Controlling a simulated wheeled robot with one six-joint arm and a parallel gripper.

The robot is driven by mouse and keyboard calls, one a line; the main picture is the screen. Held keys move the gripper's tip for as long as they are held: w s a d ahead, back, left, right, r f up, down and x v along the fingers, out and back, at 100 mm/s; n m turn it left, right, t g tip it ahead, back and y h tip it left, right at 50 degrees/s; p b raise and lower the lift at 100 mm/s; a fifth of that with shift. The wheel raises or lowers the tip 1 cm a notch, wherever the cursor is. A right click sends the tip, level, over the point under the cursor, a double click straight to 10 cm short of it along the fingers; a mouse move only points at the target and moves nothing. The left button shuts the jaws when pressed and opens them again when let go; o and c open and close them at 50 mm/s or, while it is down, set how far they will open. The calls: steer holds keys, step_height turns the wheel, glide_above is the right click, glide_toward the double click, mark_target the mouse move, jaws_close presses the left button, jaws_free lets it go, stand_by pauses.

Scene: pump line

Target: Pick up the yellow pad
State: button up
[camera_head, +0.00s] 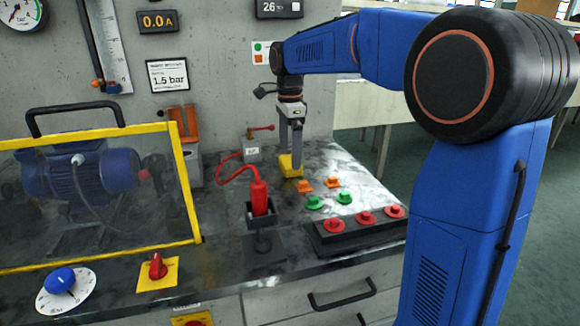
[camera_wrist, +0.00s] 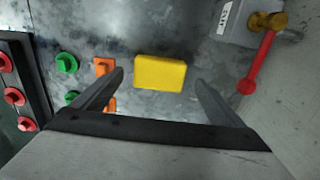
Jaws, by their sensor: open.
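The yellow pad (camera_head: 291,166) rests on the dark metal bench top, directly below my gripper in the head view. In the wrist view the yellow pad (camera_wrist: 160,72) is a rounded block lying ahead of the fingertips, near the middle of the gap. My gripper (camera_head: 296,160) points down over it, and its fingers partly cover the pad in the head view. In the wrist view my gripper (camera_wrist: 160,80) has its two fingers spread wide, with nothing held between them. Whether the fingertips are at the pad's height, I cannot tell.
Orange pieces (camera_head: 306,185) and green pieces (camera_head: 314,203) lie close to the pad. A black strip with red knobs (camera_head: 364,218) is nearer the bench front. A valve with a red lever (camera_wrist: 257,65) stands right of the pad in the wrist view. A red plug (camera_head: 259,196) stands left.

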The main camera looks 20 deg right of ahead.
mark_target(290, 160)
steer(key=shift+f, duration=1.4)
steer(key=c, duration=1.2)
steer(key=shift+c, duration=0.2)
steer(key=shift+r, duration=0.1)
step_height(290, 160, up, 10)
